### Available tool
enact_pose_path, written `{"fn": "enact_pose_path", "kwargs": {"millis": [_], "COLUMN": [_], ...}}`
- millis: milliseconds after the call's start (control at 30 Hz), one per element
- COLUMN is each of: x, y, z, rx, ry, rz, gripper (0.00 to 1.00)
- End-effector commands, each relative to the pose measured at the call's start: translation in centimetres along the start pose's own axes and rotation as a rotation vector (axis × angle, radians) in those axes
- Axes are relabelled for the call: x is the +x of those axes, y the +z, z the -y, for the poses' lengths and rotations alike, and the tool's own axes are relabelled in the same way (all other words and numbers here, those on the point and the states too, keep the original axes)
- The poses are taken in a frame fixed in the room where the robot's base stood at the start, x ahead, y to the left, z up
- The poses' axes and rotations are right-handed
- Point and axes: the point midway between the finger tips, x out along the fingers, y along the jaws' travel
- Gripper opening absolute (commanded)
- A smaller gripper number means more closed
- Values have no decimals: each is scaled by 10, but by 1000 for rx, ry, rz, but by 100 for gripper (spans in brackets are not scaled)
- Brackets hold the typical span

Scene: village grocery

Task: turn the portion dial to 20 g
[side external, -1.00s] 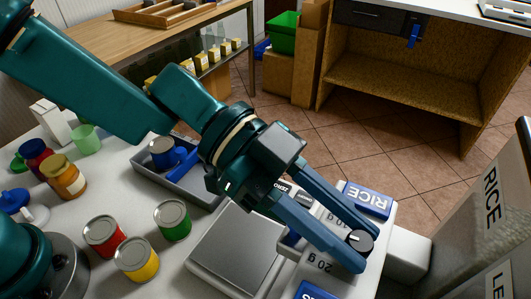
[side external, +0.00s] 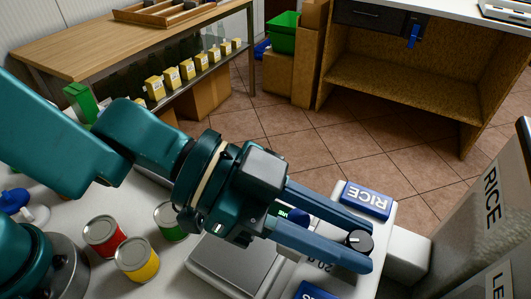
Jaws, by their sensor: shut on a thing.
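The portion dial (side external: 359,242) is a small black knob with a pale mark, at the right end of the scale (side external: 236,263). My gripper (side external: 366,246) has its two blue fingers on either side of the dial and is shut on it. The "20 g" label (side external: 320,266) shows partly beside the lower finger. The other dial labels are mostly hidden by my fingers. I cannot tell which label the pale mark points to.
Red (side external: 104,236), yellow (side external: 137,260) and green (side external: 170,221) cans stand left of the scale. A grey RICE bin (side external: 473,225) stands at right.

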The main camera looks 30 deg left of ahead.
Motion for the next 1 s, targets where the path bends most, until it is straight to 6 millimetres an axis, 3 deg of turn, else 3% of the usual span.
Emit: {"fn": "enact_pose_path", "kwargs": {"millis": [300,333,400,767,1000], "x": [1,1,1,-2,-28], "y": [-4,-4,-4,-2,-2], "z": [-1,-1,-1,0,0], "rx": [3,3,3,1,2], "ry": [3,3,3,0,-1], "rz": [-12,-13,-11,-6,-8], "gripper": [0,43,62,62,62]}}
